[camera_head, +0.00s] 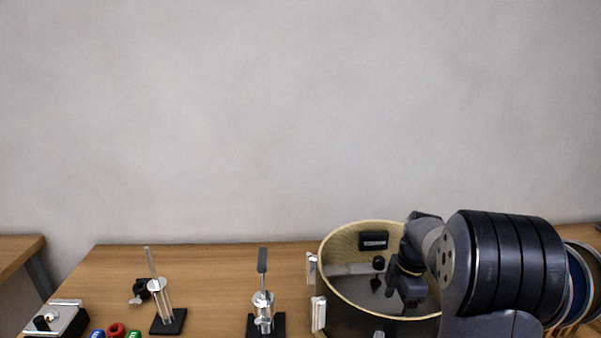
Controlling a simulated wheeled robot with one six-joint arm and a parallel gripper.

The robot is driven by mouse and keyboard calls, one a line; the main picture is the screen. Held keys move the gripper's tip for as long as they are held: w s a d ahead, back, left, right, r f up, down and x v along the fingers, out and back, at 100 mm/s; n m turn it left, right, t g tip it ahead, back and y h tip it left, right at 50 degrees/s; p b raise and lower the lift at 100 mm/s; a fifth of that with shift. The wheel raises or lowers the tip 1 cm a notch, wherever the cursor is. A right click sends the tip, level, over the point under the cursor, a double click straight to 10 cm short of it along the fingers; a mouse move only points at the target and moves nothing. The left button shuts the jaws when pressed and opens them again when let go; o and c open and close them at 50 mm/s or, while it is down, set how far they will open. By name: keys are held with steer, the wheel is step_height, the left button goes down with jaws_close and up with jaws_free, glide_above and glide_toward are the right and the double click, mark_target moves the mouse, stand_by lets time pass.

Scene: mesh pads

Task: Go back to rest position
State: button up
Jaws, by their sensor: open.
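My gripper (406,290) is at the right, low in the picture, pointing down over the round drum-like container (334,300) with a pale rim. Its jaws are open, and I see nothing held in them. My dark arm comes in from the right and hides the right part of the container. Inside the container are a black box with a light label (373,241) and a small black knob-like part (378,263). I cannot tell whether the gripper touches anything inside.
The wooden table (215,270) also holds a clamp-like tool on a black base (264,305), a metal stand (162,300), a small black part (138,291), a metal device (58,320) and coloured rings (116,329). Round discs (580,290) stand behind my arm. The space above the table's left half is clear.

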steer(key=f, duration=0.5)
steer(key=shift+a+f, duration=0.25)
steer(key=shift+a, duration=0.1)
steer(key=shift+r+p, duration=0.15)
steer(key=shift+p, duration=0.35)
steer(key=shift+r+p, duration=1.3)
steer(key=shift+r, duration=0.55)
steer(key=shift+f, duration=0.15)
